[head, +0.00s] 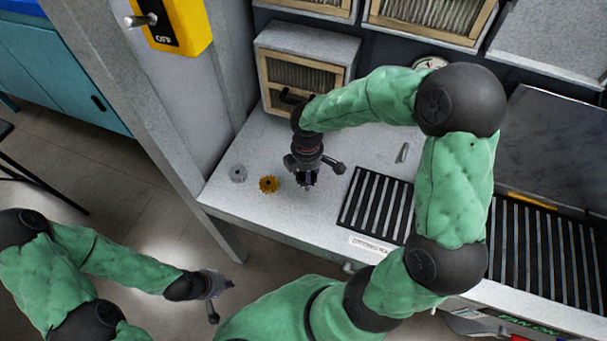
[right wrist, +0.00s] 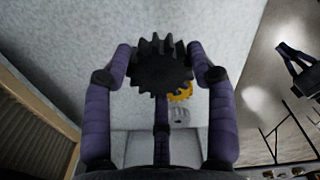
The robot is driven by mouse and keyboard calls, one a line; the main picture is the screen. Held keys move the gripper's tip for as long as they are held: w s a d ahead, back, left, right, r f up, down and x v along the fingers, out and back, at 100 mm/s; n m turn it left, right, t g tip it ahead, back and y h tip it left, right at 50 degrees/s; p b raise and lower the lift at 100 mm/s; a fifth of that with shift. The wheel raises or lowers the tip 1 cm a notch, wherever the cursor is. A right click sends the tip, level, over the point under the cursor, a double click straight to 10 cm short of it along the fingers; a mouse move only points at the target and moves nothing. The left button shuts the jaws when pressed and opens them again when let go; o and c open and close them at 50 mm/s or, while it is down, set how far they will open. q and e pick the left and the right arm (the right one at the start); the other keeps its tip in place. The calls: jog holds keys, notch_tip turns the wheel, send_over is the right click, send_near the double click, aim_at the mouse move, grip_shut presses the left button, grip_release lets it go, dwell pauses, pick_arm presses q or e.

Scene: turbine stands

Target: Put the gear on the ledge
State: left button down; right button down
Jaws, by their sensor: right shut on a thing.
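My right gripper (head: 306,180) is above the pale ledge (head: 290,218), to the right of the gold gear. In the right wrist view the right gripper (right wrist: 160,72) is shut on a dark gear (right wrist: 160,64), with its fingers around the gear's sides. In the head view the dark gear is hard to tell from the fingers. A gold gear (head: 268,184) and a grey gear (head: 238,174) lie on the ledge; they also show partly behind the dark gear in the right wrist view. My left gripper (head: 220,291) is open and empty, low over the floor, away from the ledge.
A slatted black grille (head: 376,205) lies right of my right gripper. A box with a filter front (head: 305,65) stands behind it. A grey post (head: 150,110) with a yellow switch box (head: 183,27) rises at the left. The ledge front is clear.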

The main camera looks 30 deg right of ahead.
jog(key=b, duration=0.5)
send_over(306, 193)
notch_tip(306, 193, down, 6)
jog(key=shift+r, duration=0.25)
jog(key=shift+f+b, duration=0.55)
jog(key=shift+f, duration=0.6)
jog(key=shift+f, duration=0.3)
jog(key=shift+c, duration=1.5)
grip_release()
jog(key=shift+o, duration=0.3)
jog(key=shift+s, duration=0.1)
jog(key=shift+o, duration=0.5)
